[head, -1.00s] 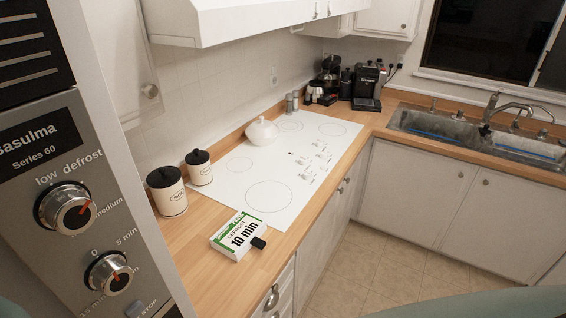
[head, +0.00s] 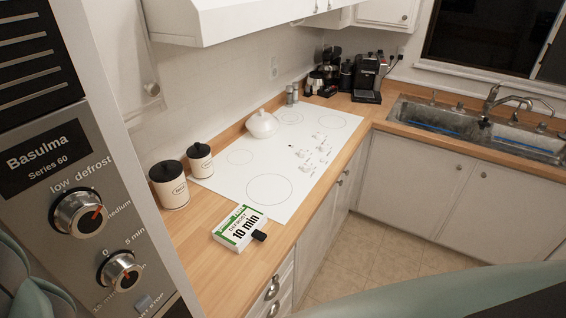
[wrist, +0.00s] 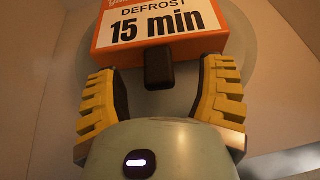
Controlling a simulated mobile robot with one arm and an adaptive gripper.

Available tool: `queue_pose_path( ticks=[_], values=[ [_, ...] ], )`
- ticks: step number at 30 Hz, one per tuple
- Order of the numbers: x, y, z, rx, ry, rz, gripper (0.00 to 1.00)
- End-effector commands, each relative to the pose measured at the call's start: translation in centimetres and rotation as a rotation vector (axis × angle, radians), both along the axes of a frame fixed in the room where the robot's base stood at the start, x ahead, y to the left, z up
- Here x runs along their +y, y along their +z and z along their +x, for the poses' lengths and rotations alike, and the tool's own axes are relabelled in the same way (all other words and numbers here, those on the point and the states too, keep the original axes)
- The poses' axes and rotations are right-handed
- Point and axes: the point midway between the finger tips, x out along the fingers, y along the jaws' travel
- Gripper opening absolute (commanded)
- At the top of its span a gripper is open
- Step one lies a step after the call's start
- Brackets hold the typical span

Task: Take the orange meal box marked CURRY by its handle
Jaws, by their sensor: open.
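In the wrist view an orange box (wrist: 112,35) with a white label reading DEFROST 15 min is straight ahead, on a round plate. Its top is cut off by the frame, so I cannot read the word CURRY. A dark handle (wrist: 159,68) sticks out of its near side toward me. My gripper (wrist: 160,74) is open, with its yellow and black fingers to the left and right of the handle and apart from it. The orange box and my gripper's fingers do not show in the head view.
The plate (wrist: 255,60) lies in a pale enclosed space with walls close by. In the head view, the Basulma appliance panel (head: 45,160) with knobs stands at the left. A green-and-white box (head: 225,238) marked 10 min with a black handle, canisters (head: 170,187) and a white cooktop (head: 300,150) are on the counter.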

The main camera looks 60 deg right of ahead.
Motion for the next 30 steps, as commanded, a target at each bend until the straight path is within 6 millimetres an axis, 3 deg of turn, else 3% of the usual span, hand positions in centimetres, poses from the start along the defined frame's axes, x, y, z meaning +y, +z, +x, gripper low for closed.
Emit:
queue_pose_path(
  ticks=[13, 27, 30],
  values=[
    [0.3, -0.7, 2.7, -0.008, 0.001, 0.002, 0.69],
    [0.0, -1.6, 3.1, 0.0, -0.004, 0.001, 0.7],
    [0.0, -1.6, 3.1, 0.0, -0.004, 0.001, 0.59]
  ],
)
